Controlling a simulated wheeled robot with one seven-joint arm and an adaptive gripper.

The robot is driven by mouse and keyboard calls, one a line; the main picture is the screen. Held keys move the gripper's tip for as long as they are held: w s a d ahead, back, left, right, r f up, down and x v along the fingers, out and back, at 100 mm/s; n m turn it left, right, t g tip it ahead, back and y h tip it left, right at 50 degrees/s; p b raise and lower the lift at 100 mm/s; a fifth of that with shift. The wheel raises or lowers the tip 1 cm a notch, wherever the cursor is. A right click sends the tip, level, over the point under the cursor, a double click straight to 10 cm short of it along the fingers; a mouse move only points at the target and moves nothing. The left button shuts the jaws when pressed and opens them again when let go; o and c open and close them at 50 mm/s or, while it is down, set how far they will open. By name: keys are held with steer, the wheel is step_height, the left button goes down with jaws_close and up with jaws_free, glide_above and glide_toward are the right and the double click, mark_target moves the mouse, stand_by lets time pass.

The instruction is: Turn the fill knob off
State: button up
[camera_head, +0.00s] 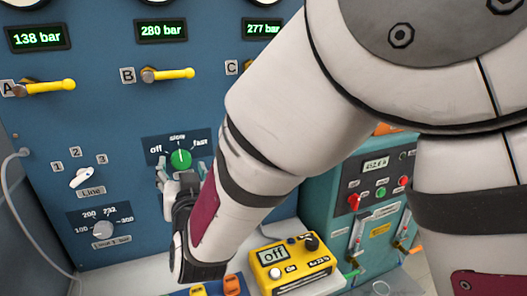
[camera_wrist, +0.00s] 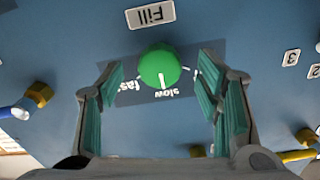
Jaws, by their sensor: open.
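The green fill knob (camera_head: 181,159) sits on the blue panel, on a dark plate marked off, slow and fast. Its white line points up at slow. In the wrist view, which is upside down, the knob (camera_wrist: 158,66) lies between my fingers under the Fill label (camera_wrist: 150,14), its line toward slow. My gripper (camera_wrist: 162,72) is open, one teal-padded finger on each side of the knob, with gaps to both. In the head view my gripper (camera_head: 182,178) is just below the knob. Whether the fingertips reach around it in depth I cannot tell.
Yellow valve levers A (camera_head: 45,87), B (camera_head: 167,74) and C sit above. The white Line knob (camera_head: 83,178) and a grey dial (camera_head: 103,228) are at left. A yellow meter (camera_head: 291,262) and a teal box (camera_head: 340,190) stand at right.

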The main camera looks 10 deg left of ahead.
mark_target(181, 160)
steer(key=shift+x, duration=1.35)
steer(key=shift+c, duration=0.5)
steer(key=c, duration=1.1)
steer(key=shift+o, duration=0.2)
steer(key=shift+n, duration=0.3)
steer(key=n+p, duration=0.1)
steer(key=n, duration=0.4)
steer(key=n+p, duration=0.3)
steer(key=n, duration=0.3)
steer(key=shift+d, duration=0.15)
steer(key=shift+n, duration=0.3)
